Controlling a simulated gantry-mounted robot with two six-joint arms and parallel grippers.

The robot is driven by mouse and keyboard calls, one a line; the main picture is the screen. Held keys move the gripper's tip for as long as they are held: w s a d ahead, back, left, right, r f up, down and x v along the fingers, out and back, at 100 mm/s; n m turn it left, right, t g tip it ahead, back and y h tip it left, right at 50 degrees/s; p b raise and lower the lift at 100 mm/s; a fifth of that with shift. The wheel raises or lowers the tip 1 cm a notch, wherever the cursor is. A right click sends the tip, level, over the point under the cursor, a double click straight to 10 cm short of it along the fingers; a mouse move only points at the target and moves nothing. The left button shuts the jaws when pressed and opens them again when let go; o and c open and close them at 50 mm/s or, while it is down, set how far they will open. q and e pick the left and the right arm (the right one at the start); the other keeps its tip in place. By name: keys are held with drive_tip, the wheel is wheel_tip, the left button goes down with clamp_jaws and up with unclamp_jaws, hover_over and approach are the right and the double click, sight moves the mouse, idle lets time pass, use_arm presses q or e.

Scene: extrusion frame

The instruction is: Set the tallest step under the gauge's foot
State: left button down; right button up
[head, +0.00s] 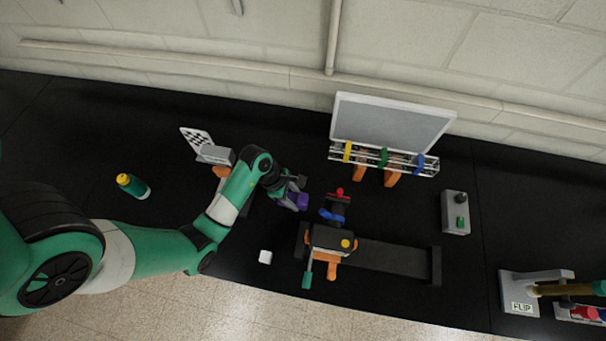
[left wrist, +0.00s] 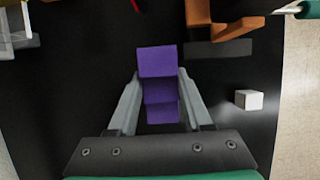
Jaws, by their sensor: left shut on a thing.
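My left gripper (head: 290,190) is shut on a purple stepped block (head: 300,201) above the black table, just left of the gauge-like device. In the left wrist view the gripper (left wrist: 160,78) has a grey finger on each side of the purple block (left wrist: 158,62), whose several levels show. The likely gauge (head: 333,215) is a dark upright body with a red top and a blue ring, on a carriage over a dark rail. Its foot cannot be made out clearly. The block appears apart from it. My right gripper is not in view.
A small white cube (head: 265,257) lies near the front edge. The dark rail (head: 385,257) runs right from the carriage. A grey panel (head: 390,125) stands behind. A grey switch box (head: 455,212) is at right, and a green bottle (head: 133,186) at left.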

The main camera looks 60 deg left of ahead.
use_arm(q)
drive_tip(key=w+f, duration=0.1)
drive_tip(key=w+a+f+b, duration=0.1)
drive_tip(key=f, duration=0.1)
drive_tip(key=w+f+b, duration=0.1)
drive_tip(key=w+f, duration=0.1)
drive_tip(key=shift+w+a+f, duration=0.1)
drive_tip(key=shift+a+f, duration=0.1)
drive_tip(key=shift+a, duration=0.15)
drive_tip(key=shift+w+a+f, duration=0.1)
drive_tip(key=shift+w+f, duration=0.05)
drive_tip(key=shift+w, duration=0.1)
drive_tip(key=shift+w+f, duration=0.1)
drive_tip(key=shift+f, duration=0.2)
drive_tip(key=shift+f+b, duration=0.6)
drive_tip(key=shift+f, duration=0.8)
drive_tip(key=shift+f, duration=0.1)
drive_tip(key=shift+c, duration=1.6)
unclamp_jaws()
